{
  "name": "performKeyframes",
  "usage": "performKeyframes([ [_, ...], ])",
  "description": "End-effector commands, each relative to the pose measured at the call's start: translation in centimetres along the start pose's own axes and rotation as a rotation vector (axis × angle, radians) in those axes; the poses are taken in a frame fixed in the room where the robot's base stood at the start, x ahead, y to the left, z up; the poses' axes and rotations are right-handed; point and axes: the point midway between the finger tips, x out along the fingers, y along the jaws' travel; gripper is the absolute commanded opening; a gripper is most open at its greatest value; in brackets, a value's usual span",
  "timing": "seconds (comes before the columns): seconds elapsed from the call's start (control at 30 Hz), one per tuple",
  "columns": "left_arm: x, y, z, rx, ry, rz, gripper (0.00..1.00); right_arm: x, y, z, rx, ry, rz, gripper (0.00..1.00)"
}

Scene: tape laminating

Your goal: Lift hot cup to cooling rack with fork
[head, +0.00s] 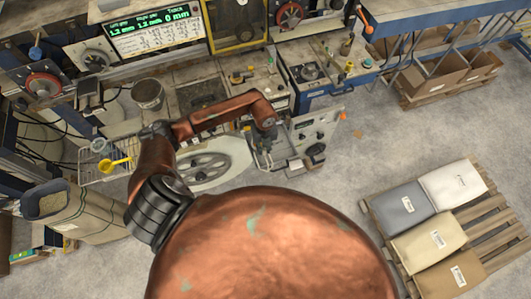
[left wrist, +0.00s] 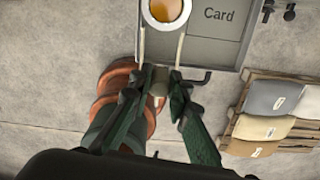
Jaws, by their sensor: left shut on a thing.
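My left gripper (head: 264,150) reaches out over the machine front in the head view. In the left wrist view it (left wrist: 158,90) is shut on the fork's grip. The fork's two pale prongs (left wrist: 180,48) point away from the fingers, one on either side of a round cup (left wrist: 148,20) with amber contents. The cup is cut off by the top edge; I cannot tell whether the prongs bear it. A wire rack (head: 88,178), probably the cooling rack, stands at the left in the head view. My right gripper is out of view.
A grey panel marked "Card" (left wrist: 222,45) lies beside the cup. A yellow ladle-like cup (head: 113,164) is at the wire rack. A grey bucket (head: 148,94) stands behind. A pallet with several sacks (head: 480,215) is at right; the floor before it is clear.

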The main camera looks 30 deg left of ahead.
Motion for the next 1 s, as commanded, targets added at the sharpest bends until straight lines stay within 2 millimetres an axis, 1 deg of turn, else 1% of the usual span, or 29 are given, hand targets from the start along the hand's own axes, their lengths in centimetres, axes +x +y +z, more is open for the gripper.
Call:
performKeyframes([
  [0.1,0.1,0.2,0.9,-0.001,-0.001,0.001,0.0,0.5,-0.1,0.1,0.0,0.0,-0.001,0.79],
  [1.0,0.1,1.1,6.8,-0.001,-0.001,0.0,0.0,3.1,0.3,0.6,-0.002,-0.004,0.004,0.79],
])
